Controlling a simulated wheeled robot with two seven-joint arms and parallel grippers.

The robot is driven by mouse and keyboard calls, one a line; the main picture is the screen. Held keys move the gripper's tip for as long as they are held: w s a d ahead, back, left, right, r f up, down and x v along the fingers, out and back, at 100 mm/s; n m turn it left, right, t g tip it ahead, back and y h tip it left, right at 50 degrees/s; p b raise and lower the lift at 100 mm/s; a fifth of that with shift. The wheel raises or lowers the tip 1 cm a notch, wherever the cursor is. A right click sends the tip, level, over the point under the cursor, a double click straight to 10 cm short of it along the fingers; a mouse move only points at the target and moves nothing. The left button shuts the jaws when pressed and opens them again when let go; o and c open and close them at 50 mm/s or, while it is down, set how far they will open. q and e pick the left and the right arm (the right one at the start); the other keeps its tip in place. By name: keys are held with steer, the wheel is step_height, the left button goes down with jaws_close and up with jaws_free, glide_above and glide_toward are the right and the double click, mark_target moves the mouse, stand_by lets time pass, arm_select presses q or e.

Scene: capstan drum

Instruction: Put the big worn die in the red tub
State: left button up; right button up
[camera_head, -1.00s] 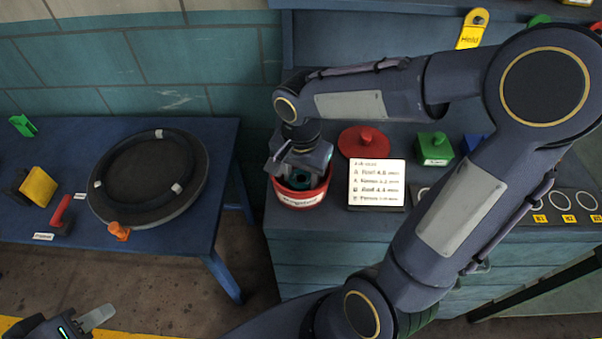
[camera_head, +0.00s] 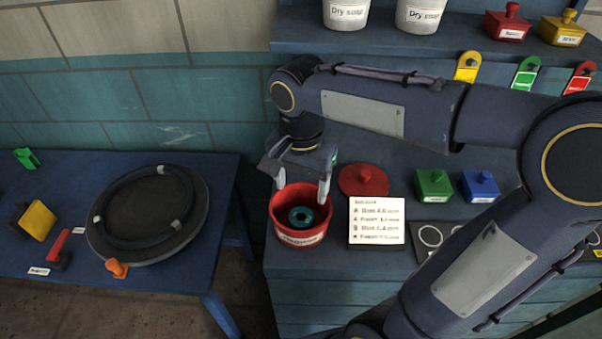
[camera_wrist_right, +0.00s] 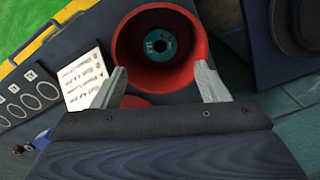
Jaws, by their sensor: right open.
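The big worn die is a teal ring with a dark centre hole (camera_head: 301,224). It lies flat on the floor of the red tub (camera_head: 279,226) on the blue bench. The wrist view also shows the die (camera_wrist_right: 148,35) inside the red tub (camera_wrist_right: 200,46). My right gripper (camera_head: 304,188) is open and empty just above the tub, its fingertips about level with the rim and apart from the die. In the wrist view its two fingers (camera_wrist_right: 162,76) stand wide apart in front of the tub. My left gripper is out of view.
A red lid with a knob (camera_head: 364,181) and a white card (camera_head: 376,218) are right of the tub. Green (camera_head: 434,184) and blue (camera_head: 481,186) boxes stand farther right. A round drum plate (camera_head: 150,215) lies on the left table. White buckets (camera_head: 346,14) stand on the shelf.

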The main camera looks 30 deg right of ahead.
steer(key=s+f+n+t+y, duration=0.1)
steer(key=s+n+t+y, duration=0.1)
steer(key=s+n, duration=0.2)
steer(key=s+a+f+n+t+y, duration=0.1)
steer(key=s+f+n+t, duration=0.1)
steer(key=s+n, duration=0.3)
steer(key=shift+s+f+t+y, duration=0.35)
steer(key=shift+s+t, duration=0.45)
steer(key=shift+s, duration=0.6)
steer(key=shift+c, duration=0.2)
